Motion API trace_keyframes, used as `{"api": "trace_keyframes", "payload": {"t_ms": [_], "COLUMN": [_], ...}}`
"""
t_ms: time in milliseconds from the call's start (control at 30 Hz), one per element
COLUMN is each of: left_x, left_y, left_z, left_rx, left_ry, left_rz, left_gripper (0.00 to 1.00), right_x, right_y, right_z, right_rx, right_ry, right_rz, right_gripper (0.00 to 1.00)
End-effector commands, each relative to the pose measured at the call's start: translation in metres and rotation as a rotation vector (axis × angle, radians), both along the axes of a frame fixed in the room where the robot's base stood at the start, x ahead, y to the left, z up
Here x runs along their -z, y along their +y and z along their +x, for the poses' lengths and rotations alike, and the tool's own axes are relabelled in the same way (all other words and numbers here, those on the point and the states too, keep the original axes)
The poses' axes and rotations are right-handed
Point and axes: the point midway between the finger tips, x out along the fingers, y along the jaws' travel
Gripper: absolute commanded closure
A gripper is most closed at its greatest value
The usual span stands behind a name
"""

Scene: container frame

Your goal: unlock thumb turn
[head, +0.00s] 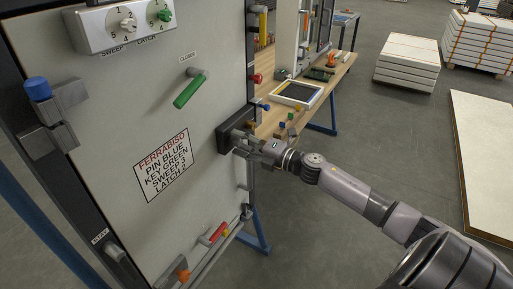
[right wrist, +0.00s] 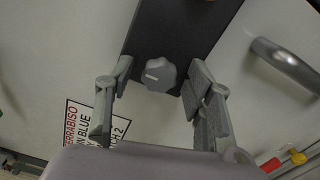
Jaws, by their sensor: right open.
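The thumb turn is a grey lobed knob (right wrist: 157,74) with a pale mark, on a dark lock plate (right wrist: 185,30) in the right wrist view. In the head view the dark lock plate (head: 226,141) sits at the right edge of the pale panel (head: 110,110). My right gripper (head: 243,143) is at this plate and hides the knob there. In the right wrist view my right gripper (right wrist: 156,80) is open, with one finger on each side of the knob. There appears to be a gap on both sides. My left gripper is out of view.
The panel also bears a green handle (head: 190,89), a dial box (head: 120,22), a blue-topped pin (head: 38,88), a printed notice (head: 162,164) and a red handle (head: 214,235). A metal handle (right wrist: 285,60) is right of the plate. A workbench (head: 325,80) stands behind.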

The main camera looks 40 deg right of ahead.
Motion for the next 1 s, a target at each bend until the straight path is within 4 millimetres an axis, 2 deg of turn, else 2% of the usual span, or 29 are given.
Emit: {"api": "trace_keyframes", "payload": {"t_ms": [600,800,1000], "left_x": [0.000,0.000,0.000], "left_y": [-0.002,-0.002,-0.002], "left_z": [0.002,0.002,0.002], "left_rx": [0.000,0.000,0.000], "left_ry": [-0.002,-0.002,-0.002], "left_rz": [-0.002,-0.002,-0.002], "left_gripper": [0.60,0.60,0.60], "right_x": [0.002,0.000,0.000], "right_y": [-0.037,-0.043,-0.044], "right_z": [-0.090,-0.103,-0.105], "right_rx": [0.001,-0.001,0.000], "right_ry": [0.003,0.001,0.000], "right_rz": [0.000,0.000,-0.001], "right_gripper": [0.52,0.52,0.52]}}
